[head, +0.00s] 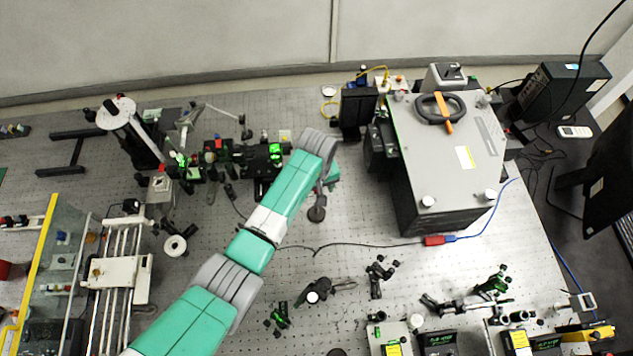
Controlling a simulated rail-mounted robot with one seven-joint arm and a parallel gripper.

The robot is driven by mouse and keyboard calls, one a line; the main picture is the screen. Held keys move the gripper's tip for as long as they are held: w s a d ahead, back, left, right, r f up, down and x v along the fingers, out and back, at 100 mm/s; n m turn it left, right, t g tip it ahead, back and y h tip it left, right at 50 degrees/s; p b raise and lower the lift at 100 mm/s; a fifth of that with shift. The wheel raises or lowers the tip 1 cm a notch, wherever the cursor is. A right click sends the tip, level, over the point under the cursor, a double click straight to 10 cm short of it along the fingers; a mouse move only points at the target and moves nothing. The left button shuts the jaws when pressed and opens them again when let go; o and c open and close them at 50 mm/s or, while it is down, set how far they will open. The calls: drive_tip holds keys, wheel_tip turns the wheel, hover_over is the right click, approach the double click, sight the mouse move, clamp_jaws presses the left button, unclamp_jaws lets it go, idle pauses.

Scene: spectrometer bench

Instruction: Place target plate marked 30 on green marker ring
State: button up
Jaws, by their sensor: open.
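My arm (250,250) reaches from the bottom left toward the middle of the optical bench (360,275), and its grey wrist joint (318,140) bends down over the bench. My gripper is hidden behind and below this end of the arm, and its fingers cannot be made out. I cannot pick out a plate marked 30; no number is legible at this size. I cannot pick out a green marker ring either. Bright green spots show on the optics at the left of the wrist (275,152) and farther left.
A large grey box (450,165) stands right of my wrist. A black cable with a red connector (434,240) crosses the bench below it. Optics mounts (380,275) stand at the front, and a rail stage (118,270) stands at the left. A white round part (175,246) lies left of my arm.

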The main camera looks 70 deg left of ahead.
wheel_tip(320, 180, up, 11)
drive_tip(key=shift+b, duration=0.4)
drive_tip(key=shift+f, duration=0.1)
drive_tip(key=w+d+r+m+t+y, duration=0.2)
drive_tip(key=w+d+r+t, duration=0.1)
drive_tip(key=w+r, duration=0.35)
drive_tip(key=w+d+r+m+t+y, duration=0.1)
drive_tip(key=w+d+r+m+t, duration=0.15)
drive_tip(key=w+r, duration=0.4)
drive_tip(key=w+d+r+m+t+y, duration=0.1)
drive_tip(key=w+d+r+m+t, duration=0.45)
drive_tip(key=w+d+r, duration=0.5)
drive_tip(key=s+d+r+m+t+h, duration=0.1)
drive_tip(key=s+d+r+m+t, duration=0.3)
drive_tip(key=d+r, duration=0.65)
drive_tip(key=s+d+r+m+t+h, duration=0.15)
drive_tip(key=d+r+t, duration=0.45)
drive_tip(key=r, duration=0.8)
drive_tip(key=s+d+r+m+t+h, duration=0.1)
drive_tip(key=s+d+r+t, duration=0.3)
drive_tip(key=s+d+r, duration=0.4)
drive_tip(key=shift+s+d+r+m, duration=0.25)
drive_tip(key=shift+s+r+m, duration=0.55)
drive_tip(key=shift+s, duration=0.4)
